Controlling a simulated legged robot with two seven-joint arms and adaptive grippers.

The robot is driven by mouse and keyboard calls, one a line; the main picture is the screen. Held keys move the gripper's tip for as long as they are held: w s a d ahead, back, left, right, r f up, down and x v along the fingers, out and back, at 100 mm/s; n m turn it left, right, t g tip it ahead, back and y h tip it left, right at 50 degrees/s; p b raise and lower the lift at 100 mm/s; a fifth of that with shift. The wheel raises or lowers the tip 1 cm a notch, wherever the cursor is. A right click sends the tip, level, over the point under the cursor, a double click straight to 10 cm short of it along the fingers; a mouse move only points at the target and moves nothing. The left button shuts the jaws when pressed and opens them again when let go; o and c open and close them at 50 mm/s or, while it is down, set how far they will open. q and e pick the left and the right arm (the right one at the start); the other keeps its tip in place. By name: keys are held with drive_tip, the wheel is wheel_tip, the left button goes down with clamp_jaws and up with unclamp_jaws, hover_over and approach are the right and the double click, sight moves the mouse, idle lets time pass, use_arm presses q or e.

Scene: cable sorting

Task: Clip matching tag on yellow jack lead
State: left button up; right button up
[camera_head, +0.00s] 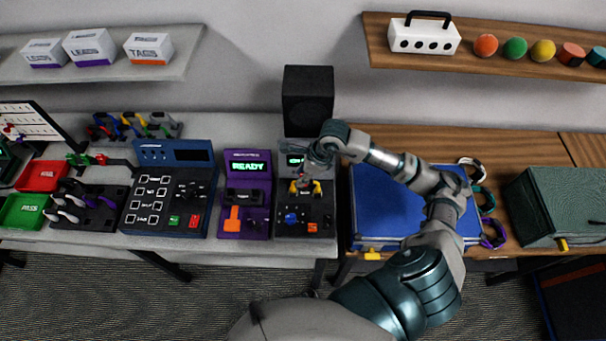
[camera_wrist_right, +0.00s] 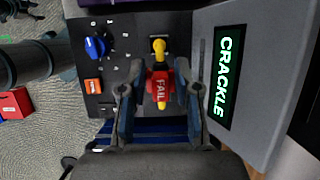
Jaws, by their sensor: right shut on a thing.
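In the right wrist view, my right gripper (camera_wrist_right: 160,82) is shut on a red tag (camera_wrist_right: 160,92) that reads FAIL. The tag sits on the yellow jack lead, between my fingers. The lead's yellow plug (camera_wrist_right: 158,46) is at the black panel of the tester, and a yellow end shows below the tag. In the head view, my right gripper (camera_head: 312,168) is over the tester (camera_head: 306,222), with yellow parts of the lead (camera_head: 316,187) just below it. The tester's screen (camera_wrist_right: 224,77) reads CRACKLE. My left gripper is not in view.
The tester has a blue knob (camera_wrist_right: 95,46) and an orange switch (camera_wrist_right: 93,86). A purple tester (camera_head: 245,200) reading READY stands to its left. A red bin (camera_head: 42,175) and a green bin (camera_head: 22,212) are far left. A blue case (camera_head: 375,210) is right, under my arm.

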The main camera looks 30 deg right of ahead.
drive_tip(key=shift+d, duration=0.15)
drive_tip(key=shift+s+f+b, duration=0.1)
drive_tip(key=shift+f+b, duration=0.1)
drive_tip(key=shift+b, duration=0.25)
idle(0.4)
drive_tip(key=o, duration=1.4)
drive_tip(key=shift+o, duration=0.2)
drive_tip(key=shift+r, duration=0.1)
drive_tip(key=shift+r+p, duration=2.35)
drive_tip(key=shift+r, duration=1.6)
drive_tip(key=shift+s+f, duration=0.1)
drive_tip(key=shift+s, duration=0.05)
